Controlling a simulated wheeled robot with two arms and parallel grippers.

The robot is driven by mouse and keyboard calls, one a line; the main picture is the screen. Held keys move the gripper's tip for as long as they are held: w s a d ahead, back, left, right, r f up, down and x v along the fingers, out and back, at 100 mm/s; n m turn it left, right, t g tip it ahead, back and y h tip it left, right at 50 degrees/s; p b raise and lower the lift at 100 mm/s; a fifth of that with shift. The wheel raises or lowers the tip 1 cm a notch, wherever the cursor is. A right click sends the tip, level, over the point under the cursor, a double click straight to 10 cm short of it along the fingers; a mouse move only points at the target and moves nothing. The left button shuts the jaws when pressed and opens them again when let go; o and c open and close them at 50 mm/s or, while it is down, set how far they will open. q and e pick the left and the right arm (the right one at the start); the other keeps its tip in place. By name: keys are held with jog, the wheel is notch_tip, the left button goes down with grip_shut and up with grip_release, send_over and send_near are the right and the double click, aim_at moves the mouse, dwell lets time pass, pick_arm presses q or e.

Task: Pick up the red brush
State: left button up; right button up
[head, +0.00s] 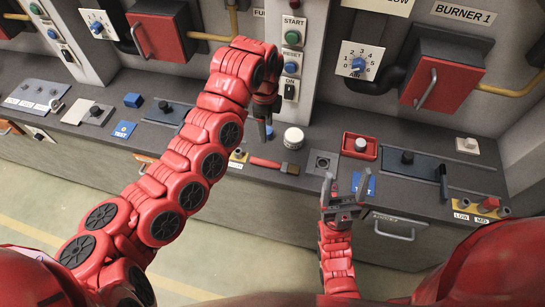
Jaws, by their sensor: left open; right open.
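The red brush (266,163) lies flat on the dark grey counter, its red handle to the left and its darker brown end to the right. My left gripper (266,134) hangs with its fingers down above and just behind the handle, apart from the brush in the picture. It is open and looks empty, though the arm hides part of it. My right gripper (346,184) is open and empty, fingers pointing up in the picture. It is to the right of the brush, near the counter's front edge.
A white round knob (293,138) stands just behind the brush. A square grey plate (322,163) and a red tray (360,147) with a knob are to the right. A blue label (364,184) is by my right gripper. Control panels and red burner boxes (445,80) rise behind.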

pick_arm(q)
notch_tip(320, 180, down, 6)
jog(key=b, duration=0.1)
jog(key=p, duration=0.1)
send_over(265, 161)
notch_tip(265, 161, down, 5)
jog(key=shift+d+f, duration=0.15)
jog(key=shift+f, duration=0.05)
jog(key=shift+f+p, duration=0.4)
jog(key=shift+p, duration=0.15)
notch_tip(265, 161, down, 4)
jog(key=shift+f+p, duration=0.15)
jog(key=shift+p, duration=0.8)
jog(key=shift+f, duration=0.35)
grip_shut()
